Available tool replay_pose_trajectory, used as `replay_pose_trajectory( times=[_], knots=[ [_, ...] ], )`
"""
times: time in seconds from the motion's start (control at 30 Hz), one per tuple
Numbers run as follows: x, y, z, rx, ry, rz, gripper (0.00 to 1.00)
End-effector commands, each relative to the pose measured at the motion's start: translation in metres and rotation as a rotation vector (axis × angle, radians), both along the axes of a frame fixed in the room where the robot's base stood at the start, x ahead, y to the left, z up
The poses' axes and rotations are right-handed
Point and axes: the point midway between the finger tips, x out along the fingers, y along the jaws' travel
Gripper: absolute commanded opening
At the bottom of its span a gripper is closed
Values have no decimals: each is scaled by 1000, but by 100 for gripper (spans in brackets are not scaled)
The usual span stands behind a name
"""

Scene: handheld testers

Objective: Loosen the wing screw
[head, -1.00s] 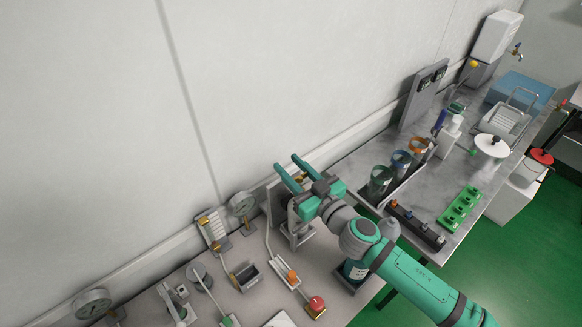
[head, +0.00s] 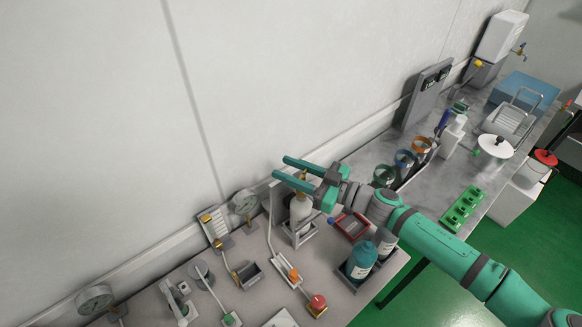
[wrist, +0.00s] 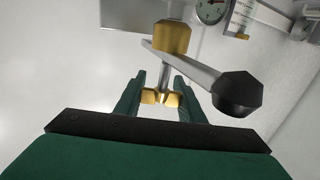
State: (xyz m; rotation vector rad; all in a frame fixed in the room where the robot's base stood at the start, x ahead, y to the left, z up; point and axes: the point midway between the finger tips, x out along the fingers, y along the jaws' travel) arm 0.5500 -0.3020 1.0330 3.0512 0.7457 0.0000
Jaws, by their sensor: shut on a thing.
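The wing screw (wrist: 162,97) is a small brass piece with two wings, at the centre of the wrist view. My gripper (wrist: 160,82) has a finger on each side of it and is shut on it. A thin metal stem runs from the screw up to a brass block (wrist: 172,38). A grey lever with a black knob (wrist: 239,95) passes close by on the right. In the head view my gripper (head: 283,167) is at the top of a pale cylinder (head: 300,208) in a stand near the wall. The wing screw cannot be made out there.
A red tray (head: 352,224) and a teal bottle (head: 362,256) stand right of the cylinder. Gauges, levers and a red button (head: 318,301) lie to the left and front. Ringed holders (head: 404,158) and a green rack (head: 461,207) are farther right.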

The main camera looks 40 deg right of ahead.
Motion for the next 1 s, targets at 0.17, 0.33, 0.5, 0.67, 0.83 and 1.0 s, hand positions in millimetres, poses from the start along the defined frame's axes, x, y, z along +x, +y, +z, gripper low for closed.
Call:
replay_pose_trajectory(
  times=[0.17,0.33,0.5,0.67,0.83,1.0],
  knots=[
    [-1,5,-1,-3,4,168,13],
    [-5,9,-1,-3,3,319,13],
    [-9,13,-1,-3,3,449,13],
    [-13,15,-1,-1,2,540,13],
    [-16,16,-2,-1,3,605,13],
    [-17,17,-2,0,3,637,13]
  ],
)
